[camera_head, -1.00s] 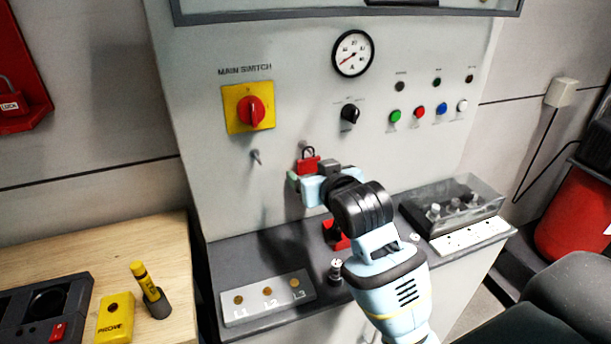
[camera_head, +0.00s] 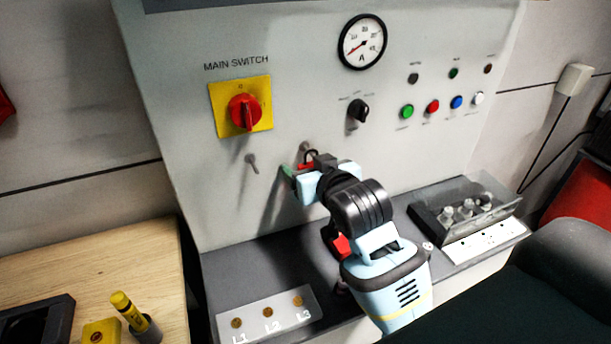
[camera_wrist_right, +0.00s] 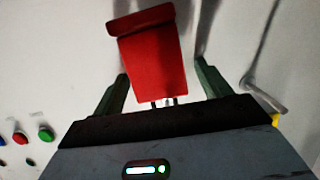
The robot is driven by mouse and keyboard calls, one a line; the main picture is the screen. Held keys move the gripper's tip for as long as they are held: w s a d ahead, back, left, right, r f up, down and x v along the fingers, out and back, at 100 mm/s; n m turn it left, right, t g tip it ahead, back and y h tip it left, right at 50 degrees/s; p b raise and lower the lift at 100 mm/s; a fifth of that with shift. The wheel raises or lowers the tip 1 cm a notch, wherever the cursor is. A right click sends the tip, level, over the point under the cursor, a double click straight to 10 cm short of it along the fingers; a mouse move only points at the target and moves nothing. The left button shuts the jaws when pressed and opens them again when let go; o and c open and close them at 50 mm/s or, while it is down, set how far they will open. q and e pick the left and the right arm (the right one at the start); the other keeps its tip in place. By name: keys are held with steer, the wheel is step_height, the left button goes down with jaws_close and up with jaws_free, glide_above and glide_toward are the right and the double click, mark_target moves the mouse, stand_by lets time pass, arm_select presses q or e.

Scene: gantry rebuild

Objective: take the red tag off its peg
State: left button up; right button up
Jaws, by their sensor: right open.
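The red tag (camera_head: 305,166) hangs by a dark loop from a peg on the grey panel. In the head view my right gripper hides most of it. In the right wrist view the red tag (camera_wrist_right: 155,65) shows as a red block with a darker edge and two thin dark prongs. My right gripper (camera_head: 302,172) is open at the panel, with one green fingertip showing. In the wrist view its two green fingers stand on either side of the tag, with a gap visible on the right. My left gripper is not in view.
An empty peg (camera_head: 251,160) stands out left of the tag, below the yellow and red main switch (camera_head: 243,108). A black selector knob (camera_head: 358,111) is to the upper right. On the ledge are a red object (camera_head: 342,245) and a clear-covered box (camera_head: 470,208).

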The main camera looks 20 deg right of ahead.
steer(key=shift+w, duration=0.1)
steer(key=shift+s, duration=0.3)
steer(key=shift+c, duration=0.3)
steer(key=shift+r, duration=0.1)
steer(key=shift+c, duration=1.2)
steer(key=c, duration=0.8)
